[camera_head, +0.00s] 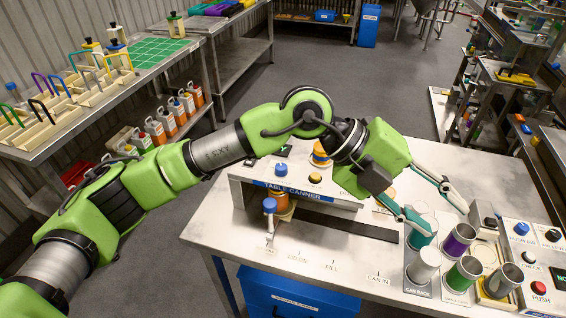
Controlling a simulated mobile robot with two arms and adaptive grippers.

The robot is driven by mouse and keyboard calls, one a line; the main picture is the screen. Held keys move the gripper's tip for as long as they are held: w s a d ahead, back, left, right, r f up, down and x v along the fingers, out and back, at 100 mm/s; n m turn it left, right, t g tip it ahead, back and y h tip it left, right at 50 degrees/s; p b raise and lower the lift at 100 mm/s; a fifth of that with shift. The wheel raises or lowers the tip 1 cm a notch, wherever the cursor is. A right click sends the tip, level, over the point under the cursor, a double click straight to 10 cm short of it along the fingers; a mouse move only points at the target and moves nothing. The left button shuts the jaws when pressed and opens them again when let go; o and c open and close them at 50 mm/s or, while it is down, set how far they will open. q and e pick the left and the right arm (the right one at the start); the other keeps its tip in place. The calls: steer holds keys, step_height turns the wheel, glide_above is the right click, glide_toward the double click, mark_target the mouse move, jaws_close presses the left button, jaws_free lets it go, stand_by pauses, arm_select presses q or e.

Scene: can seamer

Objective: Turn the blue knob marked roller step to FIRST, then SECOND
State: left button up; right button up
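The table canner (345,197) stands on the metal worktable (215,225). A blue knob (281,169) sits on its top left, beside a small yellow knob (315,178). No roller step, FIRST or SECOND marking is readable, and I cannot tell which way the knob points. Another blue round control (521,228) is on the right panel. My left gripper (446,219) is open, with its fingers spread above the cans to the right of the canner. It is apart from the blue knob. My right gripper is not in view.
A blue-topped lever (270,206) stands at the canner's front left. Several cans, including a purple one (459,240), stand at the right beside a panel with a red push button (538,288). The table's front left is bare.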

arm_select(q)
steer(key=w+a+f+t+y, duration=0.2)
steer(key=w+a+f+y, duration=0.1)
steer(key=w+a+y, duration=0.15)
steer(key=n+t+y, duration=0.5)
steer(key=t+y, duration=0.1)
steer(key=y, duration=0.2)
glide_toward(281, 167)
steer(key=p+x, duration=0.4)
steer(key=x, duration=0.3)
steer(key=shift+w+p, duration=0.15)
steer(key=shift+p, duration=0.15)
steer(key=shift+w+a+f, duration=0.1)
steer(key=shift+w+f, duration=0.15)
steer(key=shift+f, duration=0.45)
steer(key=c, duration=1.1)
